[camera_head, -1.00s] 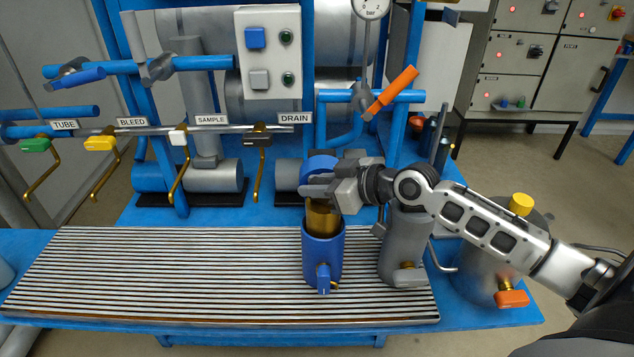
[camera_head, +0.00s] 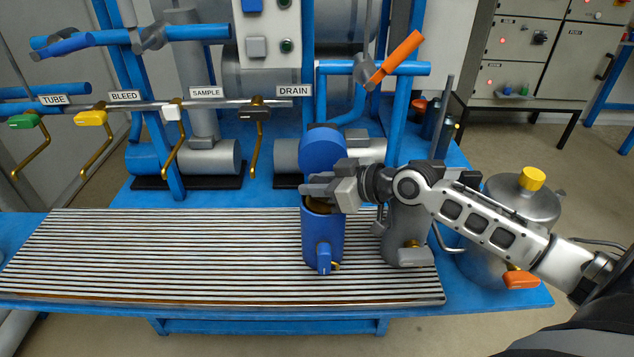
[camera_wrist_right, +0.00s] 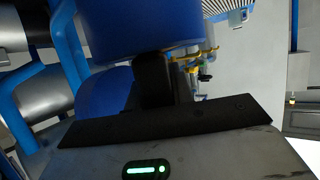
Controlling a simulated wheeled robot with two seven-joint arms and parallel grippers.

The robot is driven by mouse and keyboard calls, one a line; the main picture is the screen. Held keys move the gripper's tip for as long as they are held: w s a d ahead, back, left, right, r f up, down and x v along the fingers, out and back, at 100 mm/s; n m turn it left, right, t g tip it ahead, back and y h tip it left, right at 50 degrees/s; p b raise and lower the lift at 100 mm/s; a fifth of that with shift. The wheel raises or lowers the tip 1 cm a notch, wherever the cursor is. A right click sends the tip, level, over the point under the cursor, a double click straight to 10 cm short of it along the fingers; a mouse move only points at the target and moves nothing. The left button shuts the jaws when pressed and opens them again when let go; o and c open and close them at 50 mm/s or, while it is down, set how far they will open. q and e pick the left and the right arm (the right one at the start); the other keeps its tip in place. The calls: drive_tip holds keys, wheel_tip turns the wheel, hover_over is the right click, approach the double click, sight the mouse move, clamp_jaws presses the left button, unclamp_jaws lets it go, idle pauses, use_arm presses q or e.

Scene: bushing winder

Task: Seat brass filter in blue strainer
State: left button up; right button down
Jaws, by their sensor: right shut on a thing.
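The blue strainer (camera_head: 323,240) stands upright on the slatted grating (camera_head: 180,260), with its round blue lid (camera_head: 323,149) raised open behind the mouth. The brass filter (camera_head: 318,207) sits mostly inside the strainer; only a thin dark-gold part shows at the mouth, under my gripper. My right gripper (camera_head: 318,187) is shut on the top of the filter, right over the strainer's mouth. Its fingers hide the filter's top and part of the rim. The right wrist view shows large blue surfaces close up; the filter is not clear there. My left gripper is not in view.
A grey canister (camera_head: 408,235) stands close right of the strainer, under my right arm. A steel pot with a yellow knob (camera_head: 532,179) is farther right. Labelled valve handles hang from a rail (camera_head: 220,104) behind. The grating's left is clear.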

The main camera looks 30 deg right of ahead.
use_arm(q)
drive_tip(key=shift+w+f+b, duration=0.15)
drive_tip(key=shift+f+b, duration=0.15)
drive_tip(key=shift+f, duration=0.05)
use_arm(e)
drive_tip(key=shift+f, duration=0.4)
drive_tip(key=c, duration=1.1)
unclamp_jaws()
wheel_tip(320, 180, up, 3)
drive_tip(key=shift+f, duration=0.15)
use_arm(q)
drive_tip(key=p, duration=0.2)
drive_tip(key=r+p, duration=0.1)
drive_tip(key=p, duration=0.1)
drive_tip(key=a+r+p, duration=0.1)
drive_tip(key=p, duration=0.1)
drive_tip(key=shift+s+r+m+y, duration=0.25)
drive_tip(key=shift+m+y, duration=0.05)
use_arm(e)
drive_tip(key=s+a+r, duration=0.2)
drive_tip(key=s+r, duration=0.1)
drive_tip(key=s, duration=0.1)
drive_tip(key=s+a+r, duration=0.2)
drive_tip(key=s+r, duration=0.2)
drive_tip(key=s+a+r, duration=0.3)
drive_tip(key=s, duration=0.1)
drive_tip(key=shift+r, duration=0.15)
